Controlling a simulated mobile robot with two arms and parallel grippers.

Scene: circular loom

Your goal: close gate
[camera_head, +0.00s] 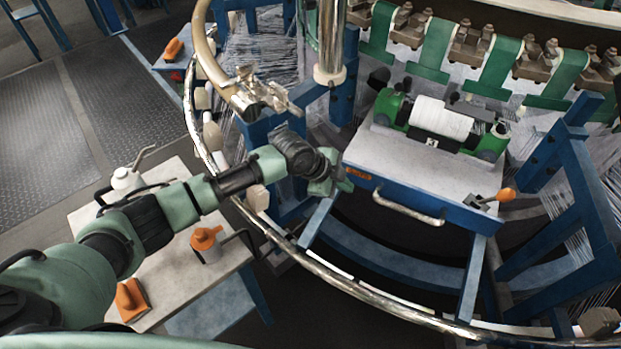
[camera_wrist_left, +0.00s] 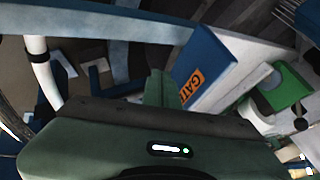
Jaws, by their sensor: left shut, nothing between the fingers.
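The gate is a blue panel (camera_head: 440,205) along the front of a grey platform, with a silver bar handle (camera_head: 408,207) and an orange label (camera_head: 358,173) at its left end. In the left wrist view the blue panel (camera_wrist_left: 212,62) shows close up and tilted, with the orange label reading "GATE" (camera_wrist_left: 188,88). My left gripper (camera_head: 342,185) is shut and empty at the gate's left end, near the label. In the left wrist view my green finger (camera_wrist_left: 158,88) points toward the panel's left edge; I cannot tell whether they touch. My right gripper is not in view.
A white roll in a green holder (camera_head: 441,119) sits on the platform (camera_head: 415,165). An orange-knobbed lever (camera_head: 505,195) is at its right corner. A curved metal rail (camera_head: 350,289) passes in front. A side table (camera_head: 172,225) with orange items stands at lower left.

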